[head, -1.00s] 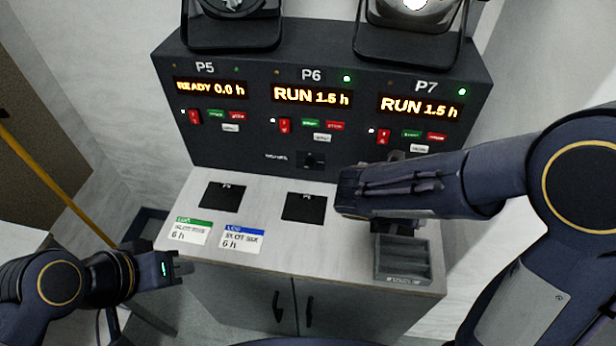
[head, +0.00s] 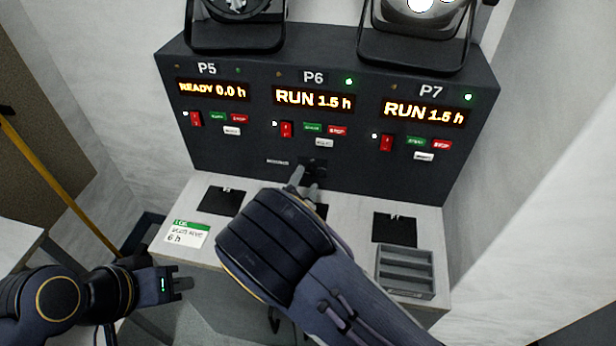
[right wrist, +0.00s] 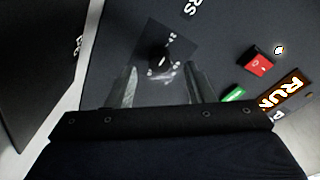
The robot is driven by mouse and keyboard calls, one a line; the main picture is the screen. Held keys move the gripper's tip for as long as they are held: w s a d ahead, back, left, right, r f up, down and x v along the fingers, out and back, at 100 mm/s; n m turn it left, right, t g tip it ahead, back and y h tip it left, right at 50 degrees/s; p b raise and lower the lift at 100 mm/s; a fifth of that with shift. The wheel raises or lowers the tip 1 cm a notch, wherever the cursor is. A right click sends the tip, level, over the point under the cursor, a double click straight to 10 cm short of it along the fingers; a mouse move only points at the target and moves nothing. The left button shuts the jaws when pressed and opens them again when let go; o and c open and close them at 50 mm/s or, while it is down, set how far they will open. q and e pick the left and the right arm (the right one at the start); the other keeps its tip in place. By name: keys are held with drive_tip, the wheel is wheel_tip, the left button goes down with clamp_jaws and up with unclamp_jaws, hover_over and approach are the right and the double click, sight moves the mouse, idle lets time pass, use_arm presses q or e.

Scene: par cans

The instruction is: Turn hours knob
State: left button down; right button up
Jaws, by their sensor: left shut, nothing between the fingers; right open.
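The hours knob (right wrist: 158,62) is a small black knob on a dark square plate with white marks. In the right wrist view it lies just beyond and between the fingertips of my right gripper (right wrist: 157,75), which is open. In the head view the knob (head: 318,164) sits on the lower front of the panel under P6, and my right gripper (head: 308,176) reaches up to it, partly covering it. I cannot tell whether the fingers touch it. My left gripper (head: 180,284) is shut and empty at the lower left, away from the panel.
The dark panel (head: 460,165) has displays reading P5 READY 0.0 h, P6 RUN 1.5 h and P7 RUN 1.5 h, with switches and buttons. On the counter are dark pads (head: 222,201), a green-striped card (head: 185,234) and a grey tray (head: 405,294). Lamps (head: 415,35) stand on top.

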sight(311, 171)
drive_tip(key=shift+x, duration=1.2)
drive_tip(key=c, duration=1)
